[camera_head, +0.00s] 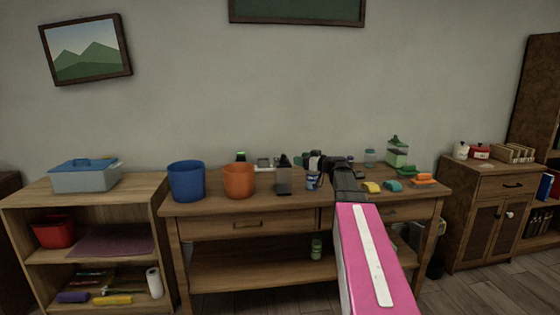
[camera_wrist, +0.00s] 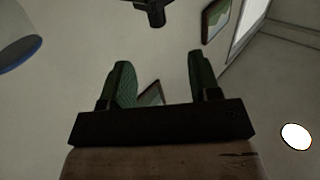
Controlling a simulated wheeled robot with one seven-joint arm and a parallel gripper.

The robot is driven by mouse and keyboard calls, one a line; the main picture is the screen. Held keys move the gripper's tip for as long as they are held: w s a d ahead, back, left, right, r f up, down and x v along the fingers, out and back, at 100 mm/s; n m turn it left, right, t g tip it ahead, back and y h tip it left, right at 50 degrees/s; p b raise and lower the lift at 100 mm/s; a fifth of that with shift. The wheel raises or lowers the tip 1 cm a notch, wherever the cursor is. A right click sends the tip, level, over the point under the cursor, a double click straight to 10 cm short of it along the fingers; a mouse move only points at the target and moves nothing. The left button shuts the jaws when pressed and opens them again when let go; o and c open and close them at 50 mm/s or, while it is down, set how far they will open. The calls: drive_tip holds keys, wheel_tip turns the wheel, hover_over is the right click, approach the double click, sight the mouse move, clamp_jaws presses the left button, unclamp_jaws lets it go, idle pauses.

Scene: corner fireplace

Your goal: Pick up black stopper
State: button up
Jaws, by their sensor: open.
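A black stopper (camera_head: 284,158) appears as the dark top on a grey, upright bottle (camera_head: 284,182) on the wooden table, in the head view. It is small there, and its exact shape is hard to make out. My gripper (camera_head: 300,158) is close to the right of that dark top, above the table. In the wrist view my gripper (camera_wrist: 158,62) shows two dark green fingers spread apart with nothing between them. A dark shape (camera_wrist: 152,12) at the top edge of that view is cut off, and I cannot tell what it is.
On the table (camera_head: 240,209), a blue bucket (camera_head: 187,182) and an orange bucket (camera_head: 238,181) stand left of the bottle. A shelf (camera_head: 85,213) and a cabinet (camera_head: 482,214) flank the table.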

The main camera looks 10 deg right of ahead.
sight(283, 155)
drive_tip(key=x, duration=1)
drive_tip(key=shift+w+f, duration=0.15)
drive_tip(key=shift+w, duration=0.05)
drive_tip(key=c, duration=1)
